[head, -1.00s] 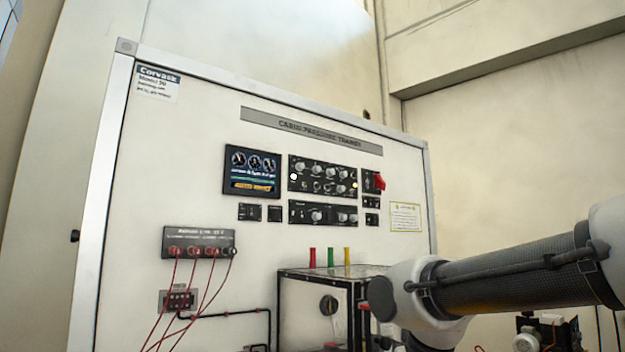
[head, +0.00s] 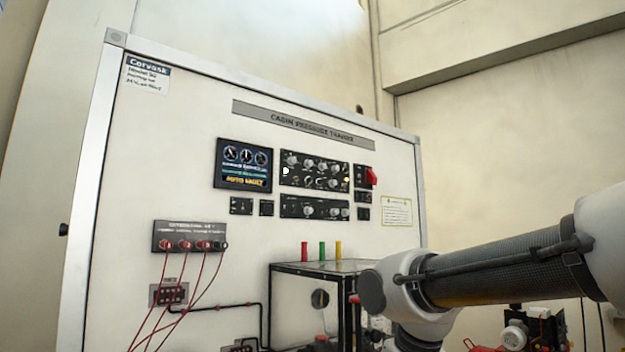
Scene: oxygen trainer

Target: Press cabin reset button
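The cabin pressure trainer panel (head: 200,110) is a large white upright board in a metal frame. A lit screen (head: 243,166) shows dials and large yellow text. To its right is a black control module (head: 314,171) with knobs and small lights; a second knob module (head: 314,208) is below it. Small black switch units (head: 241,206) sit under the screen, and others sit by a red switch cover (head: 372,177). I cannot tell which is the cabin reset button; the labels are too small. My arm reaches in from the right, but my gripper is not in view.
A glass-sided, black-framed box (head: 318,268) stands before the lower panel, with red, green and yellow posts (head: 322,251) behind its top. Red cables hang from a terminal block (head: 190,237) at lower left. Machinery (head: 535,332) is at lower right. The upper panel front looks clear.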

